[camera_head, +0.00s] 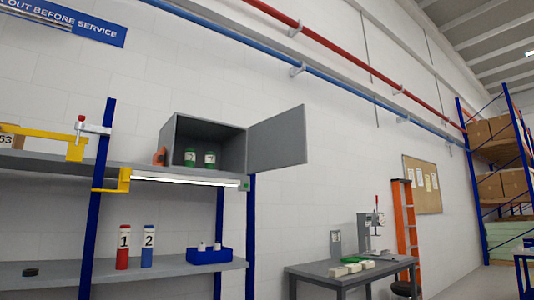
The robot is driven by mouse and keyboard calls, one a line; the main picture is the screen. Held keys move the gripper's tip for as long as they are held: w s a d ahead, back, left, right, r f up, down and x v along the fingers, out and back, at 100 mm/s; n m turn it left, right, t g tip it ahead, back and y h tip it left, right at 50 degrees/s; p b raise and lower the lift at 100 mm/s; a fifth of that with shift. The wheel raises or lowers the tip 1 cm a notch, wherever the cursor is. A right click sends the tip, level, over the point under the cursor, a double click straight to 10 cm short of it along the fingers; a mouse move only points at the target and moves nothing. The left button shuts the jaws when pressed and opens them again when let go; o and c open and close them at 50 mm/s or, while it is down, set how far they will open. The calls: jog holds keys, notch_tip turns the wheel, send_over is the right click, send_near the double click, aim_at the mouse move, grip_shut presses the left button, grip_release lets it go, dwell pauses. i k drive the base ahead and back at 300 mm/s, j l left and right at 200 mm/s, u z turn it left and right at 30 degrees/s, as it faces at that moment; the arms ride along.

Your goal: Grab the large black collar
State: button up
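A small dark round piece (31,271) lies flat on the lower grey shelf (60,284) at the far left. It looks like a black ring or disc and may be the large black collar, but it is too small to tell. No other collar can be made out. My gripper is not in this view.
The shelf also holds red bottle 1 (122,247), blue bottle 2 (147,246) and a blue bin (209,256). A table (310,273) with a press (371,233) stands right.

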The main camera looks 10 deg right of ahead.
aim_at(32, 272)
jog(key=i+l+u, duration=0.1)
jog(key=u, duration=0.25)
jog(key=i+l+u, duration=0.1)
jog(key=l+u, duration=0.15)
jog(key=u, duration=0.15)
jog(key=l+u, duration=0.2)
jog(key=u, duration=0.15)
jog(key=i+l+u, duration=0.15)
jog(key=l+u, duration=0.15)
jog(key=l, duration=1)
jog(key=l+u, duration=0.35)
jog(key=l, duration=1.9)
jog(key=i+j, duration=0.15)
jog(key=j, duration=0.2)
jog(key=i+j+u, duration=0.1)
jog(key=j, duration=0.2)
jog(key=i+j+u, duration=0.1)
jog(key=j, duration=0.25)
jog(key=i+j, duration=0.2)
jog(key=j+u, duration=0.05)
jog(key=j, duration=0.05)
